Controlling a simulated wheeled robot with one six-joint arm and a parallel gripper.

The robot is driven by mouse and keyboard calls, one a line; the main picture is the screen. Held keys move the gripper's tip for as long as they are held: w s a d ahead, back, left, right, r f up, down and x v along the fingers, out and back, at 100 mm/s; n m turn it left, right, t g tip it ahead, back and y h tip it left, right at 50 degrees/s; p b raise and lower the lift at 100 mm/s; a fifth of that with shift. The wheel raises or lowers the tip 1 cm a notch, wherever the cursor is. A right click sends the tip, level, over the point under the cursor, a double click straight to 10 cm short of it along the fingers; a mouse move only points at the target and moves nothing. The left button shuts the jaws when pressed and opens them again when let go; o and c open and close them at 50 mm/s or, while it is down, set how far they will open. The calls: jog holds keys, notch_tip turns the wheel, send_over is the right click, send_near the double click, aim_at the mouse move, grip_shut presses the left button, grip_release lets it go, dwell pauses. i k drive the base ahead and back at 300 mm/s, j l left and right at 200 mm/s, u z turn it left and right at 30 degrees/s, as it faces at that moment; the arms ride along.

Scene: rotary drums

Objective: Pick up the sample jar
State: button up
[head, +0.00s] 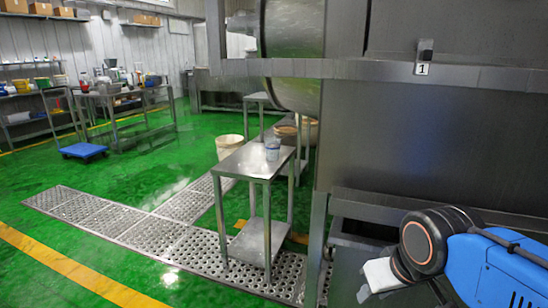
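The sample jar (272,149) is small, clear and bluish. It stands upright near the right back edge of the top of a narrow metal side table (240,165). My arm shows at the lower right, blue with a dark round joint ringed in orange, well to the right of the table and apart from the jar. My gripper's fingers are not visible in this view.
A large metal drum machine marked 1 (423,69) fills the right side. A cream bucket (228,145) stands behind the table. Perforated drain grating (160,232) crosses the green floor. Work tables and a blue trolley (83,151) stand far left. The left floor is open.

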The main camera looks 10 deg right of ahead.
aim_at(272, 145)
jog(key=i+j+u, duration=0.3)
jog(key=j+u, duration=0.2)
jog(key=i+j+u, duration=0.5)
jog(key=i+j, duration=0.15)
jog(key=i, duration=0.25)
jog(key=i+j, duration=0.2)
jog(key=i, duration=0.2)
jog(key=i+j, duration=0.15)
jog(key=i, duration=0.25)
